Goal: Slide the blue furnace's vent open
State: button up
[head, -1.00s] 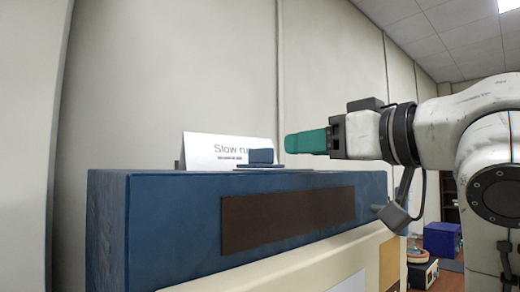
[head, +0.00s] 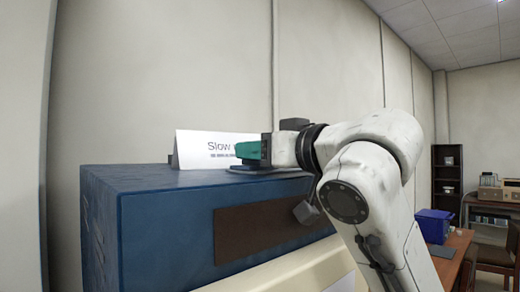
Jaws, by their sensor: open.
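The blue furnace (head: 140,215) fills the lower left of the head view, with a brown panel (head: 270,228) on its front. On its top lies the low blue vent plate (head: 262,171), whose raised knob is mostly hidden behind my gripper. My gripper (head: 240,150) has green fingers and points left, level with the vent's knob just above the furnace top. The jaws are open, though from this side their gap does not show. I cannot tell whether the fingers touch the knob or are around it.
A white folded card (head: 203,150) reading "Slow..." stands on the furnace top behind the vent, close to my fingertips. A plain wall is behind. A blue bin (head: 433,226) on a wooden table and a dark shelf (head: 447,175) are far right.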

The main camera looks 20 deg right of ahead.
jog(key=shift+c, duration=0.4)
grip_shut()
jog(key=shift+d, duration=0.1)
jog(key=d, duration=0.1)
jog(key=w+d, duration=0.1)
jog(key=d, duration=0.3)
jog(key=shift+w, duration=0.3)
jog(key=shift+o, duration=0.4)
grip_release()
jog(key=shift+d, duration=0.1)
